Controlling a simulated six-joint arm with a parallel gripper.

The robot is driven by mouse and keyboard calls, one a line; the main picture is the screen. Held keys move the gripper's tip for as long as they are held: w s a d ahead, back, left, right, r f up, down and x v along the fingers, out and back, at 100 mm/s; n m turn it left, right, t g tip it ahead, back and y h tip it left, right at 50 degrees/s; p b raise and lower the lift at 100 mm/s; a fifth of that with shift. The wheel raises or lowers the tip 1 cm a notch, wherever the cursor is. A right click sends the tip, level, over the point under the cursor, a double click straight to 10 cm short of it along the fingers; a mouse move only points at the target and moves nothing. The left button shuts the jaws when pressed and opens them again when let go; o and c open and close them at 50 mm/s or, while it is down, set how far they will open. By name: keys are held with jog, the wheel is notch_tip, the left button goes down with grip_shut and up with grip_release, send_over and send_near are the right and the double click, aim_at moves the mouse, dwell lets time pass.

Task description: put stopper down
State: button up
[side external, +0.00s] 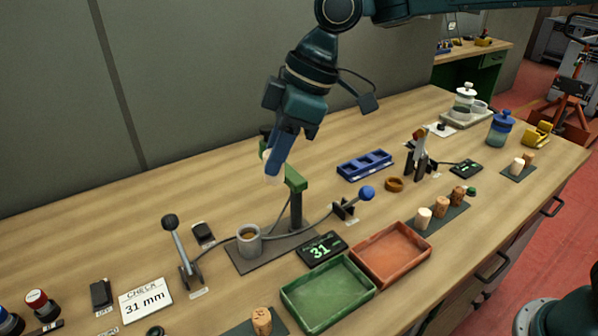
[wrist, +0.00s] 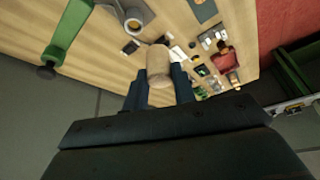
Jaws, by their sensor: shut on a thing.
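My gripper (side external: 274,170) is shut on a pale cork stopper (wrist: 158,66). In the wrist view the stopper sits between the two blue fingers (wrist: 159,92), its end sticking out beyond them. In the side view it is mostly hidden by the fingers. The gripper hangs in the air just left of the green arm (side external: 295,178) of a gauge on a dark post, above and behind a grey cup (side external: 249,242). The gauge's display (side external: 321,250) reads 31. A card (side external: 146,298) reads "CHECK 31 mm". A green tray (side external: 340,302) and a red tray (side external: 380,268) stand in front, looking empty.
A lever (side external: 178,243) stands left of the cup, and a blue-knobbed lever (side external: 366,193) stands right of the gauge. Several stoppers (side external: 442,207) stand on a dark mat at right; another (side external: 262,320) is at the front. A blue rack (side external: 365,165) lies behind. The left rear bench is clear.

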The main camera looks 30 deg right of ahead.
jog(key=s+d+f, duration=0.3)
jog(key=s+d, duration=0.1)
jog(key=s, duration=0.6)
jog(key=f, duration=1.6)
jog(key=shift+w+d+f, duration=0.15)
jog(key=shift+w+d, duration=0.05)
jog(key=shift+w, duration=0.05)
jog(key=shift+f, duration=0.1)
jog(key=shift+f, duration=1.8)
jog(key=shift+f, duration=0.15)
jog(key=o, duration=0.9)
jog(key=shift+v, duration=6.2)
